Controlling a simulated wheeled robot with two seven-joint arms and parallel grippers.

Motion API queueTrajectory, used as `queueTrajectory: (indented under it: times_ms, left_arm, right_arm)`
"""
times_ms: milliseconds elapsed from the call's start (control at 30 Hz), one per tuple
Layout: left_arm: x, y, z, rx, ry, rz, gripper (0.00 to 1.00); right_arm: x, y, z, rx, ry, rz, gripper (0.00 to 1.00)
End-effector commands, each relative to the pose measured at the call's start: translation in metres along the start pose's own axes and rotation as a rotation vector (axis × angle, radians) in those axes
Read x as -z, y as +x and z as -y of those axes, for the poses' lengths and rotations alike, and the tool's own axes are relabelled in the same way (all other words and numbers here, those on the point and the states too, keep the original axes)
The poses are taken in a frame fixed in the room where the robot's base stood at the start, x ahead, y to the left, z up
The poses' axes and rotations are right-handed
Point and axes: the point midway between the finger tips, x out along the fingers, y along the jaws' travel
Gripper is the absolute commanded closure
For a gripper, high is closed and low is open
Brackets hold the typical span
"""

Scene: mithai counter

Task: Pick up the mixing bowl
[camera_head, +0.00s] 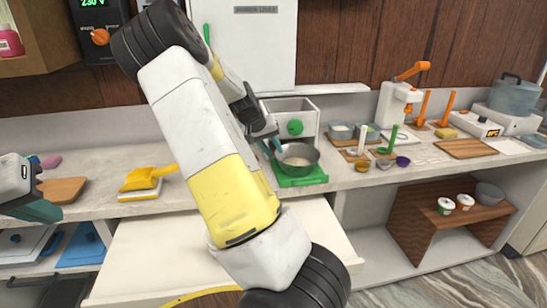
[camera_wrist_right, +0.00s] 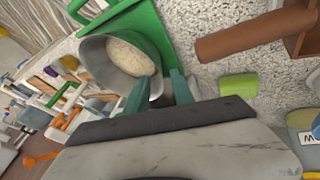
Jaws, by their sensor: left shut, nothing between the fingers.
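The mixing bowl (camera_head: 306,167) is grey metal with pale contents and sits upright on a green board (camera_head: 303,182) on the counter. The bowl also shows in the right wrist view (camera_wrist_right: 95,60). My right gripper (camera_head: 272,148) is at the bowl's left rim in the head view. In the right wrist view its two teal fingers (camera_wrist_right: 162,80) stand apart, with the rim between them; one finger overlaps the bowl's inside. I cannot tell whether either touches. My left gripper (camera_head: 36,205) is shut and empty at the far left, away from the bowl.
A yellow scoop (camera_head: 145,178) lies to the left. Small cups (camera_head: 403,161), a press (camera_head: 392,103) and a wooden board (camera_head: 465,148) are to the right. My right arm hides part of the counter.

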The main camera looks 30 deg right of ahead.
Motion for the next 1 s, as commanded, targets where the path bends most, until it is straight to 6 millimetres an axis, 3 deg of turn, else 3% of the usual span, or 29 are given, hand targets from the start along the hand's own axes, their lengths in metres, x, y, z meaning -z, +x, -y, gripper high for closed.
queueTrajectory:
  times_ms: [300, 600, 633, 767, 1000]
  left_arm:
    - [0.000, 0.000, 0.000, 0.000, 0.000, 0.000, 1.00]
    - [0.000, 0.000, 0.000, 0.000, 0.000, 0.000, 1.00]
    - [0.000, 0.000, 0.000, 0.000, 0.000, 0.000, 1.00]
    - [0.000, 0.000, 0.000, 0.000, 0.000, 0.000, 1.00]
    - [0.000, 0.000, 0.000, 0.000, 0.000, 0.000, 1.00]
  right_arm:
    - [-0.004, 0.045, -0.001, 0.000, 0.001, 0.001, 0.70]
    - [-0.004, 0.052, 0.000, 0.002, 0.000, 0.000, 0.70]
    - [-0.004, 0.051, 0.000, 0.002, 0.000, 0.000, 0.72]
    - [-0.004, 0.051, 0.000, 0.002, 0.000, 0.000, 0.98]
    - [-0.004, 0.051, 0.000, 0.002, 0.000, 0.000, 1.00]
